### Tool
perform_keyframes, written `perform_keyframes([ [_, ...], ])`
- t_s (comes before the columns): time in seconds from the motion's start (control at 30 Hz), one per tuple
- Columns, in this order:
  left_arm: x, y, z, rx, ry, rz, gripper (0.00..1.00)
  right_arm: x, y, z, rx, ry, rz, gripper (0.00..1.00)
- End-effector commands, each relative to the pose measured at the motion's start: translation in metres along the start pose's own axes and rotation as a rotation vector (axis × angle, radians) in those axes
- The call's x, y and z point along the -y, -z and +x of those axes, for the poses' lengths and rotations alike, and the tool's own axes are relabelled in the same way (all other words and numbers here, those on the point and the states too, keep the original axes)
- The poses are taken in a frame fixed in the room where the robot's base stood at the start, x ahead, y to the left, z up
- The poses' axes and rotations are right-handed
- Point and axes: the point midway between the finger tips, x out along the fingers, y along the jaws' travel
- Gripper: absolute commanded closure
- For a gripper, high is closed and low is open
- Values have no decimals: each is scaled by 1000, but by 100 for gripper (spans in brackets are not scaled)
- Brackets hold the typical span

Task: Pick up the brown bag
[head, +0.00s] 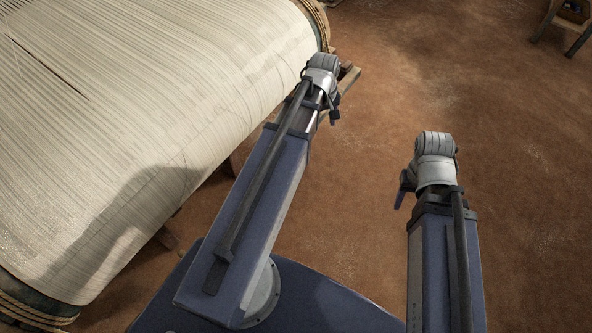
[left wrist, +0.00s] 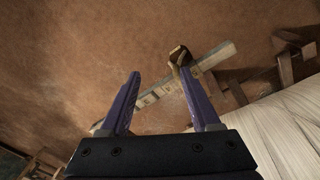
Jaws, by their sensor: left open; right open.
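No brown bag can be made out for certain in either view. My left gripper (left wrist: 158,76) is open and empty in the left wrist view, its two blue fingers spread over the brown floor. A small dark brown and yellowish thing (left wrist: 180,56) shows just beyond its right fingertip; I cannot tell what it is. In the head view only a small part of my left gripper (head: 335,115) shows beside its arm. My right gripper (head: 401,197) also shows only in small part beside its arm, above the floor.
The loom's broad roll of pale cloth (head: 110,130) fills the left of the head view, with rope at its ends. A wooden stool-like piece (head: 560,25) stands at the far right. A wooden beam (left wrist: 165,88) crosses the left wrist view. The reddish-brown floor (head: 520,150) is clear at right.

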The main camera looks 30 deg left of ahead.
Motion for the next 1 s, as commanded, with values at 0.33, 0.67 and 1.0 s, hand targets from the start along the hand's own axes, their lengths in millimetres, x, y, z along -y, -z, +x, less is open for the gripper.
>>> perform_keyframes([
  [0.33,60,101,75,-31,-79,-530,37,7,5,77,0,0,0,50],
  [0.67,68,111,80,-35,-89,-592,37,8,5,82,0,0,0,50],
  [1.0,65,111,104,-34,-88,-589,37,10,6,106,0,0,0,50],
])
